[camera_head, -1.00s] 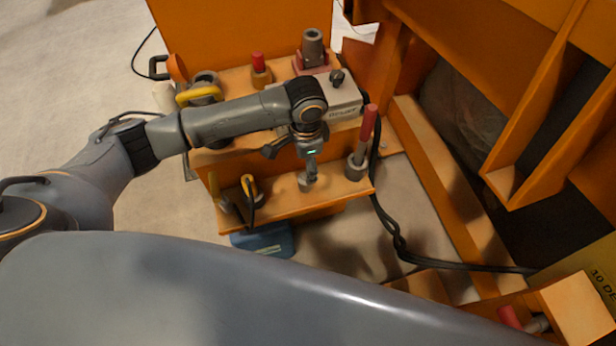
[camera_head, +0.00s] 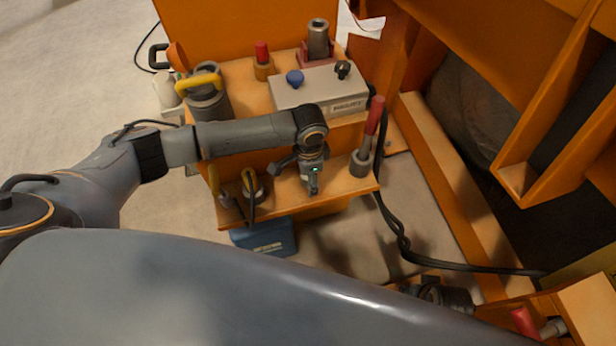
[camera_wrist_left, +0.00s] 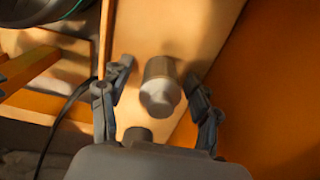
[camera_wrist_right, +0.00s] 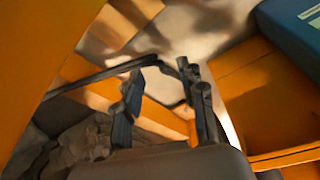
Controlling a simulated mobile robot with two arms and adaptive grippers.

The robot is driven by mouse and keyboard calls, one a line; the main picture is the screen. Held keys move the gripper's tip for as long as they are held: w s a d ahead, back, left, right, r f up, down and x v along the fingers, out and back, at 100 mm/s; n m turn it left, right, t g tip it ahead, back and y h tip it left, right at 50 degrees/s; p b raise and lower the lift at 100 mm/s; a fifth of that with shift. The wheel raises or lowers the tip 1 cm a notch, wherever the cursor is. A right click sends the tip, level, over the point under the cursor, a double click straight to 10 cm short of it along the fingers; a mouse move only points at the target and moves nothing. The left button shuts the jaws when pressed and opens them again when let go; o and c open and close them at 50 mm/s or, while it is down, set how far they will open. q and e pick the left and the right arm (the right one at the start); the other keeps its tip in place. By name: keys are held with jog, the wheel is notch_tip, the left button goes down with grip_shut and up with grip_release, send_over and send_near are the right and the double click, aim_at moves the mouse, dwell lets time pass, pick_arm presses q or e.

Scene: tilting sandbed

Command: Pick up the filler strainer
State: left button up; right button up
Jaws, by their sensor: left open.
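A short pale-grey cylinder (camera_wrist_left: 160,88), which may be the filler strainer, stands on the orange lower shelf (camera_wrist_left: 140,30). In the left wrist view it lies between the two spread fingers of my left gripper (camera_wrist_left: 158,78), with a gap on each side. In the head view my left gripper (camera_head: 313,188) points down over that shelf and hides the cylinder. I cannot tell its height above it. My right gripper (camera_wrist_right: 165,65) has its fingers apart, with nothing seen between them. A black cable passes close to its fingertips.
A red-handled tool (camera_head: 373,122) stands right of my left gripper. A yellow-handled grey canister (camera_head: 215,103) and a grey box with knobs (camera_head: 310,92) sit on the upper shelf. A yellow-hooked part (camera_head: 250,185) is left on the lower shelf. A blue case (camera_head: 268,237) lies below.

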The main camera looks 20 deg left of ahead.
pick_arm(q)
jog(key=c, duration=1.2)
jog(key=shift+c, duration=0.3)
jog(key=shift+r, duration=0.45)
notch_tip(320, 180, up, 9)
jog(key=p, duration=0.2)
jog(key=shift+r+p, duration=0.1)
jog(key=shift+p, duration=0.3)
pick_arm(e)
jog(key=s+f, duration=0.3)
jog(key=f, duration=0.5)
jog(key=shift+s+d+f+g, duration=0.2)
jog(key=shift+s+f+g, duration=0.1)
jog(key=shift+s+f, duration=0.1)
